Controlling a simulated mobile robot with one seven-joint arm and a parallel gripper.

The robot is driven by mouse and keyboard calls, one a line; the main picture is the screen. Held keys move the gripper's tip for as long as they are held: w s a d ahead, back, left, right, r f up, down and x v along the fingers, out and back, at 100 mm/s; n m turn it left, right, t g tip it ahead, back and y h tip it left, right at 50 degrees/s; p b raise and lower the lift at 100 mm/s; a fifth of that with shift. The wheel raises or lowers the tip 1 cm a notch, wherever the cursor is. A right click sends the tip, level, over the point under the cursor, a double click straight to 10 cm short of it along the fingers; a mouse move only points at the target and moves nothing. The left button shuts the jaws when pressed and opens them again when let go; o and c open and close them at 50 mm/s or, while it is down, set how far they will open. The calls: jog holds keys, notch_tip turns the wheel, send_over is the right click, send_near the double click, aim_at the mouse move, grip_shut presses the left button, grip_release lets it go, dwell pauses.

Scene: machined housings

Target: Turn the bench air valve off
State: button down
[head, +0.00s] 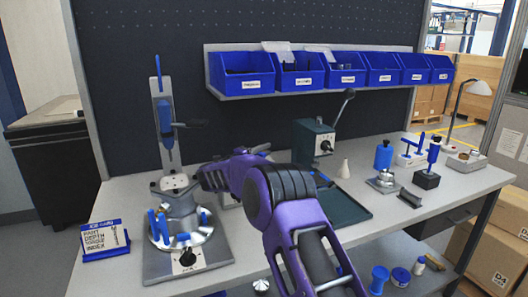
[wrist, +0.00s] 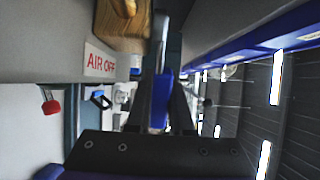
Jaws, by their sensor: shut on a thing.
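In the wrist view my gripper (wrist: 162,92) has its two dark fingers on either side of a blue handle (wrist: 161,100), and it is shut on it. The fingers hide much of the handle and the valve body cannot be made out. A white sign with red letters, AIR OFF (wrist: 100,62), is left of the fingers. In the head view my purple arm reaches over the bench, and the valve cannot be picked out.
On the bench (head: 350,165) a lever press stand (head: 165,130) and a round fixture with blue pins (head: 182,232) stand left of my arm. A dark green machine (head: 312,140) is behind it. Blue bins (head: 243,72) hang above. Small tools stand at the right.

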jog(key=c, duration=0.8)
grip_release()
jog(key=shift+w, duration=0.1)
